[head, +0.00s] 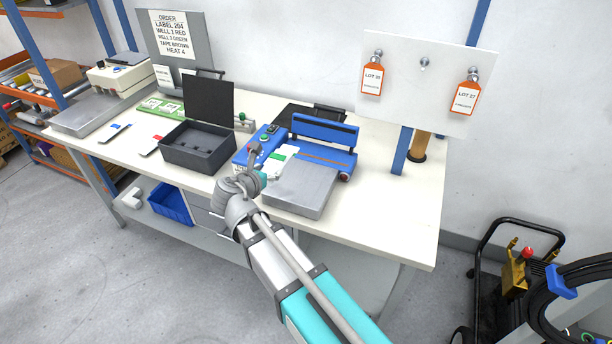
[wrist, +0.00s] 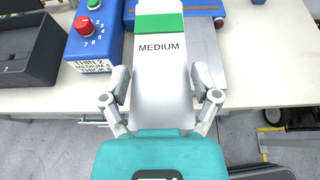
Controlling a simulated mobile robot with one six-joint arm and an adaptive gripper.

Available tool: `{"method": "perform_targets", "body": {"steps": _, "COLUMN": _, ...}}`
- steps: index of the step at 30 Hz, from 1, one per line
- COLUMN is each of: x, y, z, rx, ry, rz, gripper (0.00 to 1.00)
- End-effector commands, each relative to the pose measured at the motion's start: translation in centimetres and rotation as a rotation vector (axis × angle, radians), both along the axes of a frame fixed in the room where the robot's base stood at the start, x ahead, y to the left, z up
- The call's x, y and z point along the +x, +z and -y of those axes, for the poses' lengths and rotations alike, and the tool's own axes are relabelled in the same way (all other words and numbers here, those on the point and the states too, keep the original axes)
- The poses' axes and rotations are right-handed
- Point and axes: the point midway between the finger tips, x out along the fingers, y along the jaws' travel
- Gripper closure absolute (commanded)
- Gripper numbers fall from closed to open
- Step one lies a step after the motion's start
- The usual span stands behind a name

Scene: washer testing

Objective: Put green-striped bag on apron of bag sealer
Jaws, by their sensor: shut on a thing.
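The green-striped bag (wrist: 160,75) is white with a green band and the word MEDIUM. My gripper (wrist: 160,95) is shut on it, with a finger at each side edge, in the wrist view. In the head view the bag (head: 279,154) shows partly past my wrist, beside the left part of the sealer. The blue bag sealer (head: 325,133) stands on the bench with its grey metal apron (head: 303,190) in front. In the wrist view the bag covers part of the apron (wrist: 208,60). I cannot tell whether the bag touches the apron.
A blue control box (wrist: 95,32) with a knob and buttons stands left of the bag. A dark open bin (head: 198,148) is farther left. A white board with orange lot tags (head: 372,78) rises at the right. The bench's right front (head: 400,225) is clear.

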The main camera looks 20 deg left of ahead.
Motion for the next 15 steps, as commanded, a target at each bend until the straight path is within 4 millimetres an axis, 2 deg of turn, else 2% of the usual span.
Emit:
{"method": "perform_targets", "body": {"steps": 8, "x": 1.4, "y": -0.8, "z": 0.5, "rx": 0.001, "ry": -0.004, "rz": 0.001, "gripper": 0.76}}
{"method": "perform_targets", "body": {"steps": 15, "x": 5.0, "y": -2.6, "z": 1.7, "rx": 0.000, "ry": -0.005, "rz": 0.001, "gripper": 0.76}}
